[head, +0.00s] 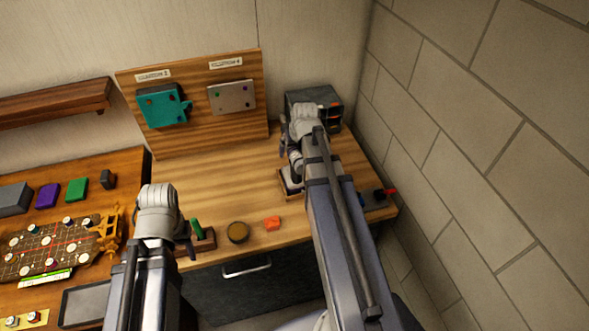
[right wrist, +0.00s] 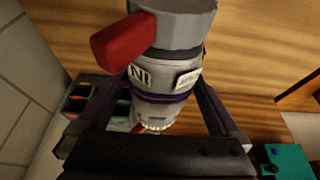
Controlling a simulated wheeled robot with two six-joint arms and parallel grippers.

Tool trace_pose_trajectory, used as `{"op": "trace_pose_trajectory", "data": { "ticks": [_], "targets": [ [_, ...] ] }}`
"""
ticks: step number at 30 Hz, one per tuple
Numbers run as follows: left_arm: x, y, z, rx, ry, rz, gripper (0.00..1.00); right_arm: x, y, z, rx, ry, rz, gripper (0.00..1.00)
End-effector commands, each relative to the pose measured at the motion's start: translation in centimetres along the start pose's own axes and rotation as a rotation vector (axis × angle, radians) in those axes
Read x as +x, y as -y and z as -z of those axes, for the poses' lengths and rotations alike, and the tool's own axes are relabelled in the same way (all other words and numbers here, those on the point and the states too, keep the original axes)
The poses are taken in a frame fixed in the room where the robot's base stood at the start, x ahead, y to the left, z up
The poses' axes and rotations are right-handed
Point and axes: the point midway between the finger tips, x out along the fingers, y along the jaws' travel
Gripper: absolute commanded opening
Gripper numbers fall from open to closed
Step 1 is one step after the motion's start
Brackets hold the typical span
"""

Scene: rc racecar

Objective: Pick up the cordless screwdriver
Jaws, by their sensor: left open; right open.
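The cordless screwdriver (right wrist: 165,75) fills the upper middle of the right wrist view. It is a grey cylinder with white labels, a dark purple band and a red trigger-like block on its left. My right gripper (right wrist: 158,88) is open, with one dark finger on each side of it; whether they touch it cannot be told. In the head view my right gripper (head: 289,148) is over the back right of the bench, and my own arm hides much of what is there. My left gripper (head: 186,238) is open over the bench's front left, its fingers mostly hidden behind its wrist.
A dark organiser box (head: 325,100) stands at the back right by the brick wall (head: 480,120). An upright board (head: 193,125) stands behind the bench (head: 228,185). A green-handled tool (head: 197,228), a round tin (head: 238,232) and an orange piece (head: 271,223) lie along the front edge. The bench middle is clear.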

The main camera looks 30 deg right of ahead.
Motion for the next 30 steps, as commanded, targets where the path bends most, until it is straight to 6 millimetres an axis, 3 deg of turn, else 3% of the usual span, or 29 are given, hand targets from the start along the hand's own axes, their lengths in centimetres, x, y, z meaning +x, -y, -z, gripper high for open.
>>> {"op": "trace_pose_trajectory", "data": {
  "ticks": [2, 27, 30],
  "targets": [
    [-0.01, 0.00, 0.00, 0.000, 0.000, 0.000, 0.50, -0.01, 0.00, 0.01, 0.000, 0.000, 0.000, 1.00],
    [-0.01, 0.00, 0.00, 0.000, 0.000, 0.000, 0.50, -0.01, 0.00, 0.00, 0.000, 0.000, 0.000, 0.06],
    [-0.01, 0.00, 0.00, 0.000, 0.000, 0.000, 0.50, -0.01, 0.00, 0.00, 0.000, 0.000, 0.000, 0.00]
  ]
}}
